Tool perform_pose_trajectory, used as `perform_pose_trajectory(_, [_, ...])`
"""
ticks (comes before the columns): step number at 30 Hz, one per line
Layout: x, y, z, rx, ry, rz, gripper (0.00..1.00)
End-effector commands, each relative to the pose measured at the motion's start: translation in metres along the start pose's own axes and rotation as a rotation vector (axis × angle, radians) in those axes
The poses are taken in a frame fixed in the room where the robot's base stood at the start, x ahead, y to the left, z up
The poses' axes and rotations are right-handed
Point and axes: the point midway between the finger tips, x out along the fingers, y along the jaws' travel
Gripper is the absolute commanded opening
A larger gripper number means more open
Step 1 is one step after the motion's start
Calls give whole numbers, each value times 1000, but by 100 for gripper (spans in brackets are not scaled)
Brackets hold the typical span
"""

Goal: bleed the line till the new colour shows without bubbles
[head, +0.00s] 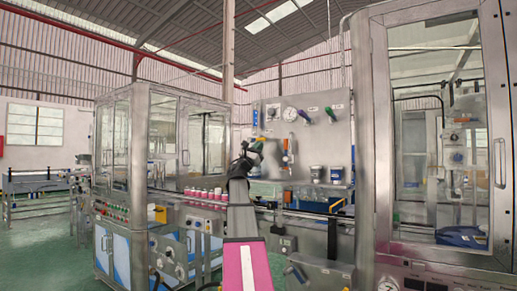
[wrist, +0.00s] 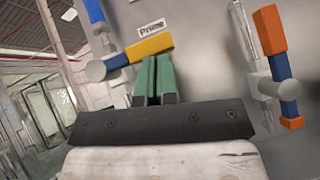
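A yellow-ended lever handle (wrist: 148,47) with a blue part and a grey round hub sits on the grey panel beneath a label reading "Prime" in the wrist view. My gripper (wrist: 155,78) has its two green fingers close together, their tips at the handle's lower edge. They look shut with nothing clearly between them; whether they touch the handle is hard to tell. A clear upright tube (wrist: 242,35) stands to the right, partly behind an orange and blue handle (wrist: 270,30). Its contents are not readable. In the head view my gripper (head: 257,146) is at the panel (head: 270,112).
A round gauge (head: 290,114) and other knobs sit higher on the panel. Blue-banded containers (head: 316,173) stand to the right of my arm. Pink bottles (head: 205,195) line the conveyor to the left. Glazed machine cabinets flank both sides.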

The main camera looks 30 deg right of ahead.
Motion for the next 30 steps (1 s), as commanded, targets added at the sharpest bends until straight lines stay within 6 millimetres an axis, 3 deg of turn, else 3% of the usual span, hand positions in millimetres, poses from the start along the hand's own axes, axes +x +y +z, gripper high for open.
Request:
perform_pose_trajectory(8, [-25, -11, -16, 0, 1, 2, 0])
perform_pose_trajectory(10, [-38, -16, -24, 0, 2, 4, 0])
perform_pose_trajectory(21, [-110, -27, -20, 2, 2, 4, 0])
perform_pose_trajectory(30, [-131, -29, -21, 2, 2, 3, 0])
